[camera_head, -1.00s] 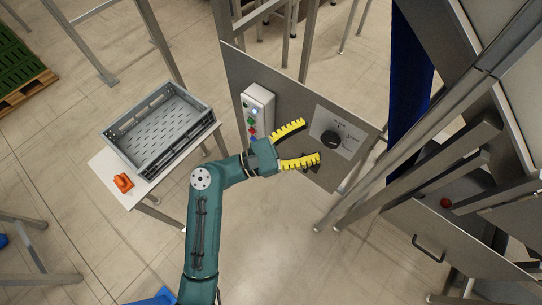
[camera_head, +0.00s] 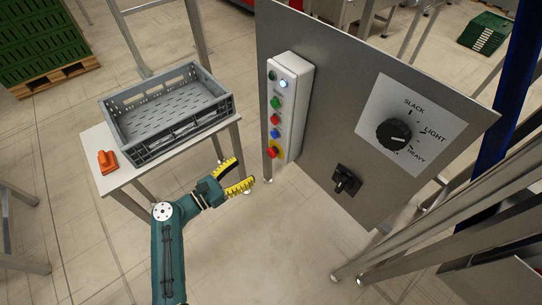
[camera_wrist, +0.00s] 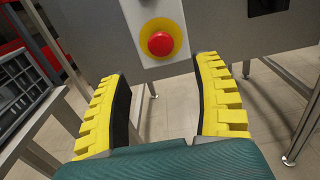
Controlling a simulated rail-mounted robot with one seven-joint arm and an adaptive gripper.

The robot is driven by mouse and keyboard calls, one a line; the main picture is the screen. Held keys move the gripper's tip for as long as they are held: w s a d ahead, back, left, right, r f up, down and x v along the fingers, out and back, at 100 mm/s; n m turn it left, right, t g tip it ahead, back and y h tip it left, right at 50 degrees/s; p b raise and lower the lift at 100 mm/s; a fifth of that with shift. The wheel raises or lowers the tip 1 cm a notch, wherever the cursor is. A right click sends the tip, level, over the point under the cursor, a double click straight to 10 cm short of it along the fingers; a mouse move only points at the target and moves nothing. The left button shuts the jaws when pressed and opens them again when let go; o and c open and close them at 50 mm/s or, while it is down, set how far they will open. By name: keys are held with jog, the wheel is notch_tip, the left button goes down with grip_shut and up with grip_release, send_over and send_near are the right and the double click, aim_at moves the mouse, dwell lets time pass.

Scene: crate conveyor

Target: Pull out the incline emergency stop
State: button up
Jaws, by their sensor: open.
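A red mushroom emergency stop on a yellow disc (camera_head: 273,152) sits at the bottom of a white button box on the grey panel. In the wrist view the red emergency stop (camera_wrist: 160,43) faces me, centred ahead between the fingers. No label naming it is readable. My gripper (camera_head: 246,170) is open and empty, left of and slightly below the button in the head view. In the wrist view my yellow-padded fingers (camera_wrist: 162,68) stand wide apart, one each side of the button's line. They appear clear of it.
The white box (camera_head: 296,110) carries several other buttons above. A rotary dial (camera_head: 394,134) and black switch (camera_head: 345,181) are on the panel. Left is a table with a grey crate (camera_head: 165,115) and an orange object (camera_head: 107,161). Metal posts stand at right.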

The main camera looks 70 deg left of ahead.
aim_at(269, 154)
jog(key=b+x, duration=0.3)
jog(key=x, duration=0.8)
jog(key=shift+w+b, duration=0.15)
jog(key=shift+b, duration=0.2)
grip_shut()
